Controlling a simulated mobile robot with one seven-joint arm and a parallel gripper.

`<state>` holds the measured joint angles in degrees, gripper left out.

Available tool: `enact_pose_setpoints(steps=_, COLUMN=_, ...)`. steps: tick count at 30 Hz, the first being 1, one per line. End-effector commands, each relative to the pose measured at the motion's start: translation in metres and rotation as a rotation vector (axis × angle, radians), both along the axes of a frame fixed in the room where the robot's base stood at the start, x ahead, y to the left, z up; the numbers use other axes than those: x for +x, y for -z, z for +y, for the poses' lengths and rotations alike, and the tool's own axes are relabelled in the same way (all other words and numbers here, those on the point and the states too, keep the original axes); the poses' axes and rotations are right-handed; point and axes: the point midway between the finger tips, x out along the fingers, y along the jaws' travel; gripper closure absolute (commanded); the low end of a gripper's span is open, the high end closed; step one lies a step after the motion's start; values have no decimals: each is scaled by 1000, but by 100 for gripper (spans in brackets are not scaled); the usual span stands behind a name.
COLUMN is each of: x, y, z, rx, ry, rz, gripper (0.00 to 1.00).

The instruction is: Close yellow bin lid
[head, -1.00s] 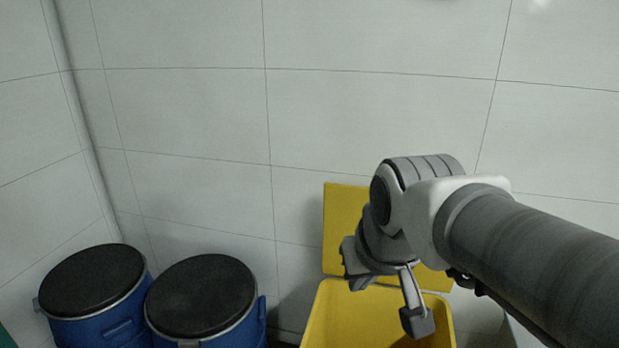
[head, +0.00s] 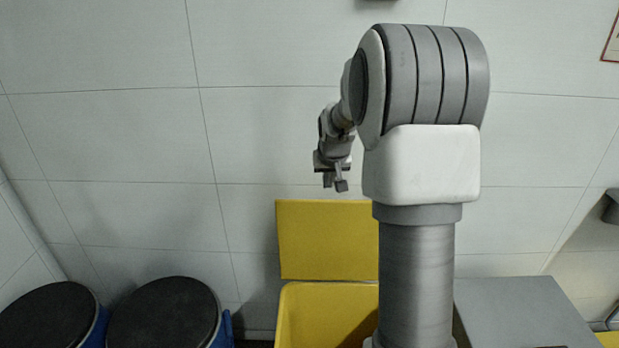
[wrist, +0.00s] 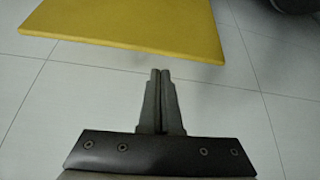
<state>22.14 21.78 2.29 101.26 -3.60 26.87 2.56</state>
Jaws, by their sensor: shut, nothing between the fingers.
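The yellow bin (head: 318,308) stands near the wall, with its inside showing. Its yellow lid (head: 325,240) is open and stands upright at the back of the bin; my arm hides its right part. My gripper (head: 336,187) is shut and empty, above the lid's top edge in the head view. In the wrist view the shut fingers (wrist: 161,72) point toward the yellow lid (wrist: 130,25), just short of its edge, with a gap of floor in between.
Two blue drums with black lids (head: 165,312) stand left of the bin. A grey box-like surface (head: 525,308) is at the right. The tiled wall (head: 240,130) is close behind the lid.

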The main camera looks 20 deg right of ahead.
Motion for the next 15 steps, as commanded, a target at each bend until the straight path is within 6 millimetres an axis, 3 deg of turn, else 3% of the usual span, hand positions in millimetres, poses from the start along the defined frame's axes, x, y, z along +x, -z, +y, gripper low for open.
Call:
enact_pose_setpoints(steps=6, x=29, y=26, z=-49, rx=7, ry=58, rz=-5, gripper=100)
enact_pose_setpoints(steps=15, x=41, y=49, z=-74, rx=10, ry=87, rz=-12, gripper=100)
